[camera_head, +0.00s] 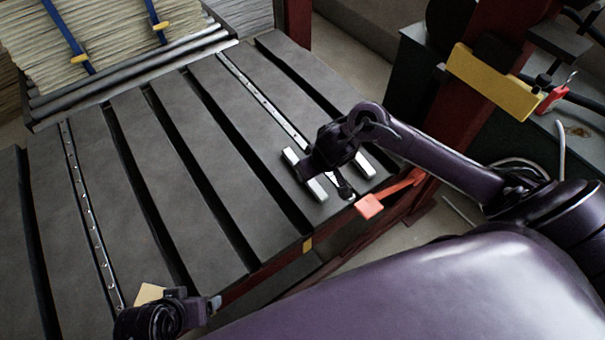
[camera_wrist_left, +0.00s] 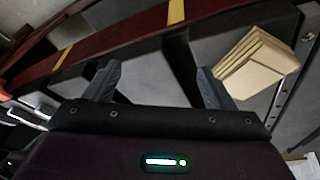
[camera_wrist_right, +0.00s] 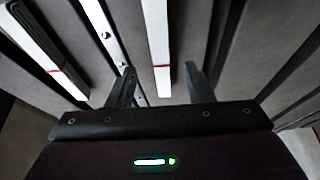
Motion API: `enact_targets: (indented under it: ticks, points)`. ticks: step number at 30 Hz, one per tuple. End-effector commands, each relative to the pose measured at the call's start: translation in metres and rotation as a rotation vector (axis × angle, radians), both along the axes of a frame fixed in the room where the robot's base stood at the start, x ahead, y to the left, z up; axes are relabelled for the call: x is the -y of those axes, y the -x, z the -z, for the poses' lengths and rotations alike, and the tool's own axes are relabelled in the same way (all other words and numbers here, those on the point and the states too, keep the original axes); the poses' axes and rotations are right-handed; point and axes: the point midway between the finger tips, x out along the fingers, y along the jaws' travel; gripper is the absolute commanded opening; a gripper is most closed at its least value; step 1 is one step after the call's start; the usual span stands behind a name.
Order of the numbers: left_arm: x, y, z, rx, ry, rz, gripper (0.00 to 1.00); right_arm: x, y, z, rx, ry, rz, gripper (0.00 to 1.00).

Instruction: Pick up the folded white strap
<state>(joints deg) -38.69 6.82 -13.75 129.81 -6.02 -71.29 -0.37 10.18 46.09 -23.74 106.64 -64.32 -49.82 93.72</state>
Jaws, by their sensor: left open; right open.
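Two white folded straps lie on the dark slatted table, one on each side of a perforated metal rail. In the head view one (camera_head: 291,157) is left of the rail, partly covered by my right gripper (camera_head: 318,180); the other (camera_head: 365,165) is right of it. In the right wrist view one strap (camera_wrist_right: 155,30), with a thin red band, runs between the fingers of my open right gripper (camera_wrist_right: 157,85). The other strap (camera_wrist_right: 42,48) is at the left. I cannot tell the fingertips' height. My left gripper (camera_wrist_left: 155,85) is open and empty at the table's front edge.
A beige folded stack (camera_wrist_left: 255,62) lies beside my left gripper; it also shows in the head view (camera_head: 148,293). The slatted table (camera_head: 200,130) has dark gaps and is mostly clear. Strapped sheets (camera_head: 110,30) are behind.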

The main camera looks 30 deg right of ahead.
Motion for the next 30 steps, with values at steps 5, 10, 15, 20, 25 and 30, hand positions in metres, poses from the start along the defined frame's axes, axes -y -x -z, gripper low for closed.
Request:
enact_targets:
  ticks: [5, 10, 15, 20, 25, 30]
  points:
    - [0.022, -0.007, 0.011, 0.105, 0.065, 0.035, 0.77, -0.001, -0.009, 0.029, 0.000, -0.001, 0.000, 0.47]
    - [0.038, -0.025, -0.002, 0.238, 0.130, 0.047, 0.77, -0.002, -0.017, 0.043, 0.001, 0.000, 0.000, 0.47]
    - [0.044, -0.033, -0.010, 0.292, 0.156, 0.050, 0.77, -0.002, -0.019, 0.047, 0.001, -0.001, 0.000, 0.47]
    - [0.044, -0.033, -0.011, 0.294, 0.157, 0.050, 0.77, -0.002, -0.019, 0.046, 0.001, -0.001, 0.000, 0.47]
    - [0.044, -0.033, -0.011, 0.293, 0.157, 0.050, 0.77, -0.002, -0.019, 0.046, 0.001, -0.001, 0.000, 0.29]
    - [0.044, -0.033, -0.011, 0.292, 0.156, 0.050, 0.77, -0.002, -0.019, 0.046, 0.001, -0.001, 0.000, 0.07]
